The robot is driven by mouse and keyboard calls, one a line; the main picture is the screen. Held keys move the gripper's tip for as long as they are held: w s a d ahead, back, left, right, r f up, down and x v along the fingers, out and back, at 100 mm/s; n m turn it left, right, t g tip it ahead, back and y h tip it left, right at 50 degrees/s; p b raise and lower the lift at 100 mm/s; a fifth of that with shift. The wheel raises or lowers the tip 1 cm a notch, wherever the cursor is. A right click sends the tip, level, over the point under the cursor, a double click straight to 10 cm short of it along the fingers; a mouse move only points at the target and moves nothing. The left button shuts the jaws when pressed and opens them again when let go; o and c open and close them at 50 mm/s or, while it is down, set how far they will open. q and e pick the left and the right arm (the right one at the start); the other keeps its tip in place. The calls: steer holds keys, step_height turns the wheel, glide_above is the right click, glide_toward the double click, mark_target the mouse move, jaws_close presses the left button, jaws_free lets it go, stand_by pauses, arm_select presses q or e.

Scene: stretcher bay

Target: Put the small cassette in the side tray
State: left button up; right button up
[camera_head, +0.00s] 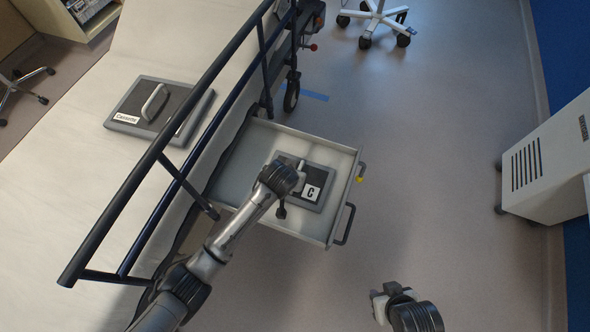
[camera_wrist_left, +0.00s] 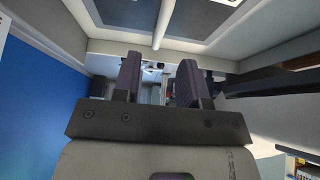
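The small cassette (camera_head: 313,193) is a dark flat plate with a white label reading C. It lies in the side tray (camera_head: 340,160), a pale open drawer sticking out from the stretcher. Part of it is hidden behind my left wrist. My left gripper (camera_wrist_left: 158,78) is open in the left wrist view, with nothing seen between its fingers. In the head view my left arm ends over the tray beside the cassette; its fingers are mostly hidden, so contact cannot be told. My right gripper (camera_head: 381,298) is over the floor, right of and nearer than the tray; its opening is unclear.
A larger dark cassette (camera_head: 180,97) with a handle and a label lies on the stretcher (camera_head: 70,180). A dark side rail (camera_head: 190,125) runs between it and the tray. A white cabinet (camera_head: 545,160) stands at the right. The floor (camera_head: 430,150) between is clear.

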arm_select(q)
steer(key=shift+p+v, duration=0.65)
steer(key=shift+v, duration=1.15)
steer(key=s+a, duration=0.6)
steer(key=s, duration=0.4)
steer(key=s+a+n+g+y, duration=0.1)
steer(key=s+a, duration=0.6)
steer(key=s, duration=0.3)
steer(key=s+a+n+g+y, duration=0.1)
steer(key=s+a, duration=0.6)
steer(key=s, duration=0.4)
steer(key=shift+r, duration=0.5)
steer(key=shift+s+d+r, duration=0.1)
